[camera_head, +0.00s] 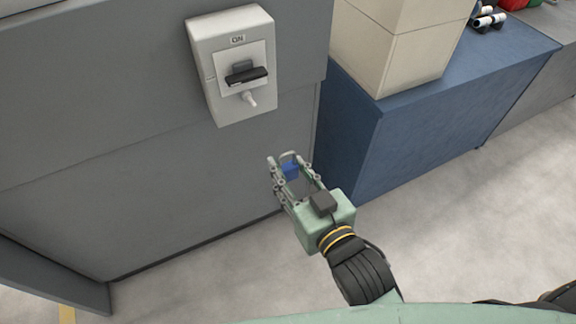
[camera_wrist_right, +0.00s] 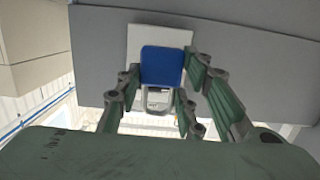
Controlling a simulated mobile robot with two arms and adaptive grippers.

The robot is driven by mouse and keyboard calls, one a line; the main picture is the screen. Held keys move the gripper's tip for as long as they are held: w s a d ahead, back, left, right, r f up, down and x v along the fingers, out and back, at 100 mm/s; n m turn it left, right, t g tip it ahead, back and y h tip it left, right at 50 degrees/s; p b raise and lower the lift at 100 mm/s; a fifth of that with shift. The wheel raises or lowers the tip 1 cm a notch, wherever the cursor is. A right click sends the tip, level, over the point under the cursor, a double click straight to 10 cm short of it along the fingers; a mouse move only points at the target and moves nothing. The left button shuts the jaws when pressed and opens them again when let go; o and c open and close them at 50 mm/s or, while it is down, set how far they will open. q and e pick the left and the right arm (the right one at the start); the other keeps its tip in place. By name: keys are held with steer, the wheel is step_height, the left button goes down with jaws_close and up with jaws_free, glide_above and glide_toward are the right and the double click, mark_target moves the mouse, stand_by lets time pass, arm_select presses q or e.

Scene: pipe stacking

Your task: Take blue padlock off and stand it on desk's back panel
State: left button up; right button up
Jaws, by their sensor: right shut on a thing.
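The blue padlock (camera_head: 290,171) is between the fingers of my right gripper (camera_head: 285,174), which is shut on it. Its pale shackle sticks up past the fingertips. In the right wrist view the blue body of the padlock (camera_wrist_right: 162,67) shows between the fingers of the gripper (camera_wrist_right: 165,85). The padlock is in the air, below and to the right of the grey switch box (camera_head: 230,66) in the head view, and apart from it. The box has a black handle and an "ON" label. My left gripper is not in view.
The grey panel (camera_head: 120,110) carries the switch box. A blue cabinet (camera_head: 440,105) with beige boxes (camera_head: 395,45) on it stands to the right. Open pale floor (camera_head: 450,220) lies in front.

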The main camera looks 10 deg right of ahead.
steer(key=shift+f+v, duration=0.2)
steer(key=shift+v, duration=1.2)
steer(key=shift+f+v, duration=0.25)
steer(key=shift+v, duration=1.15)
steer(key=w+d+r+m+t+h, duration=0.1)
steer(key=w+d+r+m+h, duration=0.35)
steer(key=w+d, duration=0.5)
steer(key=a+f+n+y, duration=0.1)
steer(key=a, duration=0.3)
steer(key=s+a+f+n+y, duration=0.1)
steer(key=a+n+y, duration=0.1)
steer(key=a, duration=0.2)
steer(key=s+a+f+n+y, duration=0.1)
steer(key=a+f, duration=0.1)
steer(key=a, duration=0.2)
steer(key=shift+s+n+g+y+b, duration=0.25)
steer(key=shift+g+b, duration=0.1)
steer(key=shift+g, duration=0.05)
steer(key=shift+d, duration=0.1)
steer(key=shift+w, duration=0.1)
